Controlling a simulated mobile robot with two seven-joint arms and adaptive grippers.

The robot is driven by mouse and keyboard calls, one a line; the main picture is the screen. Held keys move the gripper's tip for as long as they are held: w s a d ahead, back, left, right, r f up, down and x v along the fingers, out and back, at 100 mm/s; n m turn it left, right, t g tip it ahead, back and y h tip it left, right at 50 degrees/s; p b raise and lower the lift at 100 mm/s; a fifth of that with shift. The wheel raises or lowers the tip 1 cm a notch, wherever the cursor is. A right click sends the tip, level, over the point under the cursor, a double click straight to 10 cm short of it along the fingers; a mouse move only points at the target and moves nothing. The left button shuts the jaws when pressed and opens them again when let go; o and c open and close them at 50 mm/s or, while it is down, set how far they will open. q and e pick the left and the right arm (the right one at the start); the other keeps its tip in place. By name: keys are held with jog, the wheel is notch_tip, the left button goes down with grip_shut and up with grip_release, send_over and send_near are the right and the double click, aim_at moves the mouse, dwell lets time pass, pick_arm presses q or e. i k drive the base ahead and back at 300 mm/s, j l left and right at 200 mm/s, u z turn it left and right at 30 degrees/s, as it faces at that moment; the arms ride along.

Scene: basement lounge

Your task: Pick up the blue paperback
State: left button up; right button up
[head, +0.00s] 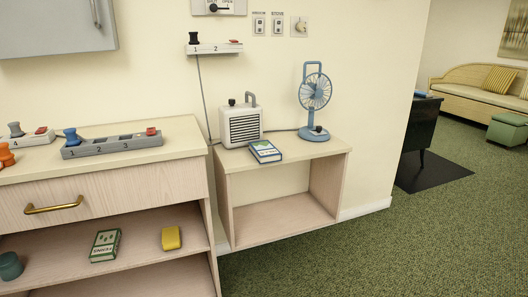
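A blue paperback (265,151) with a white and green patch on its cover lies flat on the top of a low open wooden shelf unit (330,149), near its front edge. It sits in front of a white box-shaped heater (241,125) and to the left of a light blue fan (315,95). Nothing covers it. Neither of my grippers shows in the head view.
A wooden cabinet (100,180) stands at left, bearing a grey numbered block (112,145). Its lower shelf holds a green book (105,245) and a yellow item (171,238). A black table (422,125) stands farther right. Green carpet (400,240) is clear at front right.

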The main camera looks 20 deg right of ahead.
aim_at(263, 151)
jog(key=i+l, duration=0.15)
jog(key=l, duration=0.2)
jog(key=i+l, duration=0.15)
jog(key=l, duration=0.2)
jog(key=i+l, duration=0.15)
jog(key=l, duration=0.2)
jog(key=i+l, duration=0.15)
jog(key=l, duration=0.2)
jog(key=i+l+u, duration=0.1)
jog(key=l, duration=0.25)
jog(key=i+l, duration=0.2)
jog(key=l, duration=0.15)
jog(key=i+l, duration=0.15)
jog(key=l, duration=0.2)
